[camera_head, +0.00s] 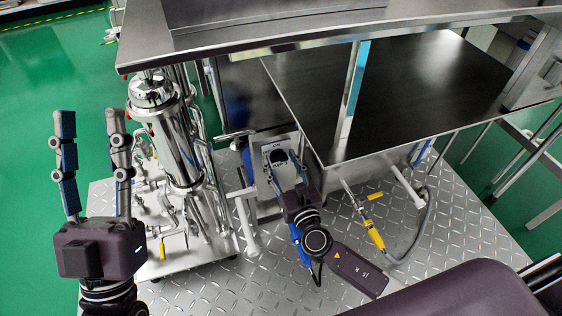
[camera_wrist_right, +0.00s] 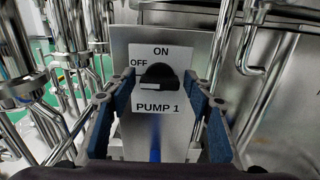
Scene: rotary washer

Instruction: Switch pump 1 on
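The pump 1 switch is a black rotary knob (camera_wrist_right: 160,76) on a white label reading OFF at left, ON at top and PUMP 1 below. Its handle seems to lie sideways, towards OFF. The knob also shows in the head view (camera_head: 278,157), on a grey metal panel (camera_wrist_right: 121,52). My right gripper (camera_wrist_right: 158,100) is open in front of the panel, with one blue-padded finger on each side of the knob; I see no clear contact. My left gripper (camera_head: 91,117) is open and empty at the far left, pointing up, away from the switch.
A shiny steel cylinder (camera_head: 172,135) with pipes stands left of the panel. A dark-topped steel table (camera_head: 400,90) overhangs at right. A yellow-handled valve (camera_head: 375,239) with a grey hose lies right of my right arm. The diamond-plate floor (camera_head: 460,250) is partly clear.

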